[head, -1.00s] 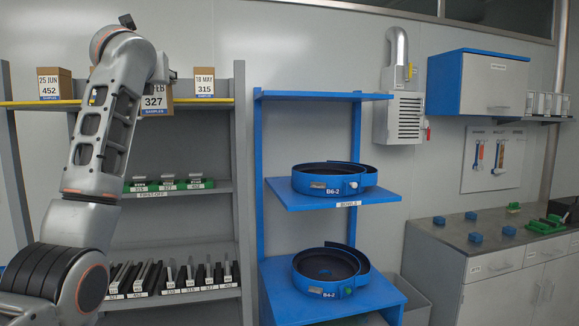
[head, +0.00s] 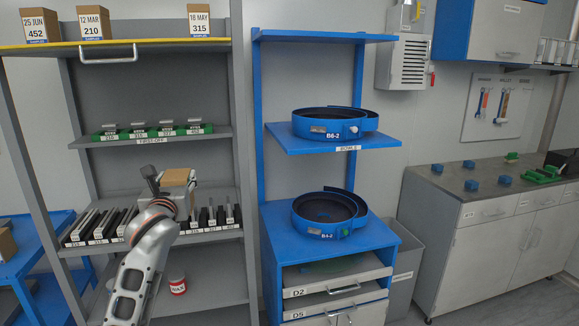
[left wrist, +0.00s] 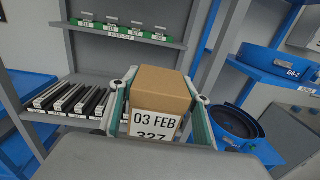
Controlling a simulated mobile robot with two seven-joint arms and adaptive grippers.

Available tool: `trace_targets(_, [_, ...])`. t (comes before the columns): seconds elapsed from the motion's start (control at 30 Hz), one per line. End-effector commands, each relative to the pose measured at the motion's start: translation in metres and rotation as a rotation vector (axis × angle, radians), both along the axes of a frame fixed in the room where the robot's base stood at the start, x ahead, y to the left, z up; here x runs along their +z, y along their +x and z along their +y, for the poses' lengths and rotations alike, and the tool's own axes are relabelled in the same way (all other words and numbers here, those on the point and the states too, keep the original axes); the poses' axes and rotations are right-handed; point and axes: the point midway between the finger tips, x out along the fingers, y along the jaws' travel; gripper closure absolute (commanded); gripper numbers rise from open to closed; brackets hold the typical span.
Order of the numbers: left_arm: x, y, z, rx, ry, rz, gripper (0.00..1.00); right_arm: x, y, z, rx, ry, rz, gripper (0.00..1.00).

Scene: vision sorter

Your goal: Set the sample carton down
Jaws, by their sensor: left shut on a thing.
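The sample carton, a brown box, is held by my left gripper (head: 170,188) in front of the lower shelves of the grey rack. In the head view the carton (head: 179,176) shows its top, partly hidden by my wrist. In the left wrist view the carton (left wrist: 160,92) sits between the two fingers of the gripper (left wrist: 160,105), with a label reading 03 FEB and 327, cut off at the bottom. The fingers are shut on its sides. Whether it touches anything beneath cannot be told. My right gripper is not in view.
Cartons 25 JUN 452 (head: 38,27), 12 MAR 210 (head: 93,22) and 18 MAY 315 (head: 199,21) stand on the top shelf, with a gap between the last two. Below are a green FIRST-OFF rack (head: 150,133) and black-and-white upright plates (head: 95,226). Blue bowls (head: 330,207) stand right.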

Motion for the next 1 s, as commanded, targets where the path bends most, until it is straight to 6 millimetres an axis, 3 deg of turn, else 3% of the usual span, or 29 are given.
trace_targets(0.03, [-0.019, -0.011, -0.002, -0.007, 0.002, 0.001, 0.87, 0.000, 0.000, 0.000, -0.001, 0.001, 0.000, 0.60])
trace_targets(0.2, [-0.070, -0.048, -0.010, -0.031, 0.005, 0.001, 0.87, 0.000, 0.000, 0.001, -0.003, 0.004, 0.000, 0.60])
trace_targets(0.5, [-0.142, -0.126, -0.025, -0.080, 0.007, 0.003, 0.87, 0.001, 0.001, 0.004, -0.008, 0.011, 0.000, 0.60])
trace_targets(0.73, [-0.178, -0.194, -0.036, -0.120, 0.003, 0.006, 0.87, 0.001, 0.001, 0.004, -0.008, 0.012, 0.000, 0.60])
trace_targets(1.0, [-0.198, -0.271, -0.047, -0.166, -0.005, 0.008, 0.87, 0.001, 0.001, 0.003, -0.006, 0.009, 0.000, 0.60])
